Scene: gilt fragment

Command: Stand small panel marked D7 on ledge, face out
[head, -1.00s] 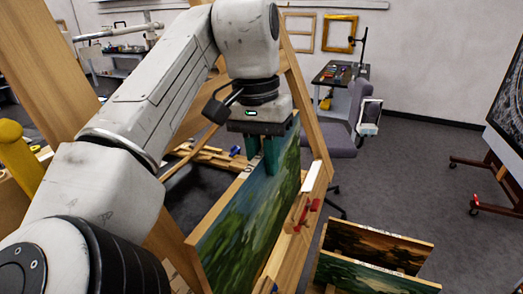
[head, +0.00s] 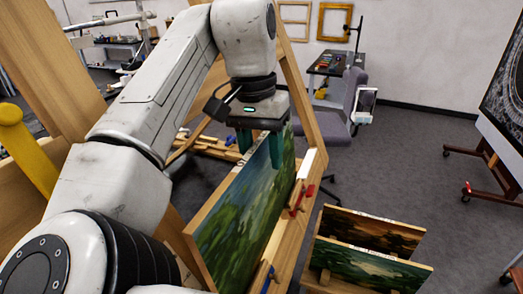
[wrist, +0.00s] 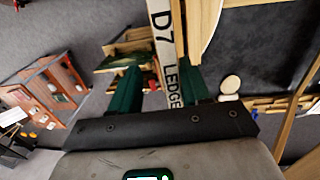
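The panel marked D7 (head: 238,210) stands upright at the easel's wooden ledge (head: 285,240), with its green landscape face showing in the head view. Its lower edge meets the ledge, but exact seating is hard to tell. In the wrist view its top edge carries a white strip (wrist: 160,45) reading "D7 LEDGE". My gripper (head: 260,147) is over the panel's upper edge near the far end. Its two green fingers are spread, one on each side of the panel, and the wrist view (wrist: 160,92) shows gaps between them and the edge.
A rack at the lower right holds a sunset panel (head: 372,232) and a green landscape panel (head: 370,270). A red clamp (head: 301,200) and a blue clamp (head: 268,278) sit on the ledge. The easel's sloping post (head: 300,95) rises just right of my gripper.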

